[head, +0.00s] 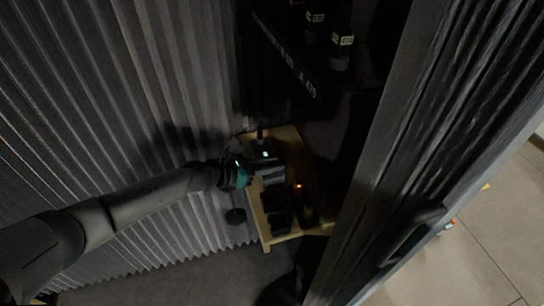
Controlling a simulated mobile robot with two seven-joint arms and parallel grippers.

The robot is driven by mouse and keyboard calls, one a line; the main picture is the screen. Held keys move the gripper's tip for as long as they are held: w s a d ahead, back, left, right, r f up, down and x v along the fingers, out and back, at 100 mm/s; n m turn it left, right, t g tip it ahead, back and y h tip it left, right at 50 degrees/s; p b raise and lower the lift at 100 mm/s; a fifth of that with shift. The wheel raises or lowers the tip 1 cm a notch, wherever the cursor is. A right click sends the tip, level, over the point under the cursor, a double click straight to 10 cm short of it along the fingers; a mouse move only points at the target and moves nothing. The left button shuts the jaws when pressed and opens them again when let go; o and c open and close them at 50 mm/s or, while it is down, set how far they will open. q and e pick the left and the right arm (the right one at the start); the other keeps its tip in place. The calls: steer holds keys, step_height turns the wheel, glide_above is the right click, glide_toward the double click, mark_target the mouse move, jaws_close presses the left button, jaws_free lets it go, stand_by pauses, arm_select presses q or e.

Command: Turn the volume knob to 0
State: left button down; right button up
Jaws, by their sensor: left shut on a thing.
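My left arm comes in from the left, and its dark gripper with teal parts (243,176) is at the left edge of a small wooden table. It is shut on a small part at the side of a dark device (268,158) with a small pale light, which I take to be the volume knob. The fingers and shadow hide the knob, so its setting cannot be read. My right gripper is not in view.
The wooden table (289,137) also holds dark boxes (278,222) and an item with an orange light (299,187). Grey corrugated curtain (150,100) hangs on the left. A dark shelf with labelled bottles (341,52) is above. A dark ribbed panel (440,120) closes off the right.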

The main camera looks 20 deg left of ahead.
arm_select(q)
steer(key=n+t+y+p, duration=0.1)
steer(key=n+y+p, duration=0.1)
steer(key=y+p, duration=0.1)
steer(key=n+t+y+p, duration=0.1)
steer(key=n+y+p, duration=0.2)
steer(key=shift+d+r+n+t, duration=0.15)
steer(key=shift+n+t, duration=0.15)
steer(key=shift+t, duration=0.1)
steer(key=n+y+p, duration=0.1)
steer(key=n+y, duration=0.1)
steer(key=y, duration=0.1)
steer(key=shift+n+p, duration=0.35)
steer(key=shift+n, duration=0.05)
steer(key=shift+n+y, duration=0.8)
steer(key=shift+y, duration=0.2)
steer(key=shift+f+n+y, duration=0.2)
steer(key=shift+n+y, duration=0.7)
steer(key=shift+y, duration=0.2)
steer(key=shift+a+n+g+y+b, duration=0.2)
steer(key=shift+n+g+y+b, duration=0.8)
steer(key=shift+n+y, duration=0.85)
steer(key=c, duration=0.8)
jaws_free()
